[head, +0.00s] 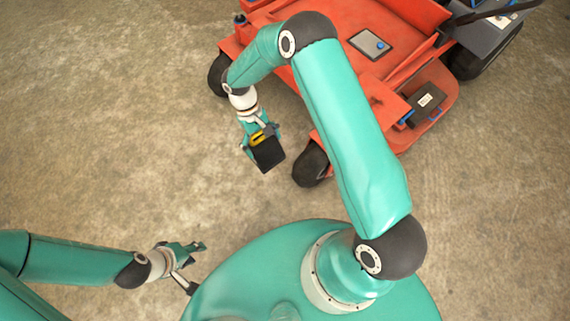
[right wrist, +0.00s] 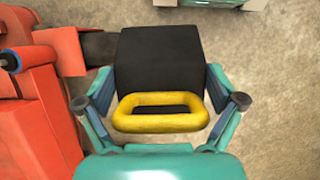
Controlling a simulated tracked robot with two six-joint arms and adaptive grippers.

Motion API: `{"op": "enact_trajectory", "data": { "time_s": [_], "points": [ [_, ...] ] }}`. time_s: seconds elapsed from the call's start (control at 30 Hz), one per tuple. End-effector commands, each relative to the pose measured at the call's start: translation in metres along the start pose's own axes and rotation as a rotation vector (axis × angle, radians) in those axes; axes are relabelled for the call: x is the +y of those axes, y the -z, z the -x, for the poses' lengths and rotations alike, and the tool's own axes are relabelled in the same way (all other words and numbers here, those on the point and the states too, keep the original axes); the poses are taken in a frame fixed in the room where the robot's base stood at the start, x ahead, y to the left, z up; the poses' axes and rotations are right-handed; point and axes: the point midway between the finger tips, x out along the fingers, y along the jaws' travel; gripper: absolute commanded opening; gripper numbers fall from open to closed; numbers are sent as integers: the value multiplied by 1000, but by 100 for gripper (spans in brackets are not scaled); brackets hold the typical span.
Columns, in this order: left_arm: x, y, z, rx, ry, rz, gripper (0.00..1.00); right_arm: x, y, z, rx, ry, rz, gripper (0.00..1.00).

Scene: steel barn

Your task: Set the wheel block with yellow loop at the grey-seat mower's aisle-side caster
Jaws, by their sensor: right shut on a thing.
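My right gripper (head: 262,139) is shut on the wheel block, a black block (head: 268,154) with a yellow loop (head: 258,138). The right wrist view shows the block (right wrist: 160,65) between both fingers, with the loop (right wrist: 160,112) facing the camera. The red mower (head: 330,75) has two dark front casters, a nearer one (head: 310,166) and a farther one (head: 219,75). The block is left of the nearer caster, with a gap in the head view. I cannot tell whether the block touches the floor. My left gripper (head: 196,266) looks open and empty, low at left.
The concrete floor (head: 100,130) is clear to the left of the mower. My right arm passes over the mower's front and hides part of it. A dark rear wheel (head: 485,55) stands at the upper right. The mower's seat cannot be made out.

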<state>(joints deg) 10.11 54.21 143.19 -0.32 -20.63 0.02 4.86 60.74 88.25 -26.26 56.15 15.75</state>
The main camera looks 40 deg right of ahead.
Motion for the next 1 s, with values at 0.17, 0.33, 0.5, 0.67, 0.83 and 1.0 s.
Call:
{"op": "enact_trajectory", "data": {
  "time_s": [0.17,0.33,0.5,0.67,0.83,1.0],
  "points": [
    [-16,0,-46,0,0,0,40,20,13,-56,-3,-71,173,36],
    [-36,0,-100,0,0,0,40,45,31,-120,-4,-189,457,36],
    [-55,1,-152,0,0,0,40,64,52,-181,-4,-319,775,36],
    [-71,1,-198,0,0,0,40,72,73,-231,-4,-438,1067,36],
    [-83,1,-231,0,0,0,40,72,88,-268,-2,-539,1307,36],
    [-89,2,-246,0,0,0,40,70,96,-285,-1,-597,1438,36]
  ]
}}
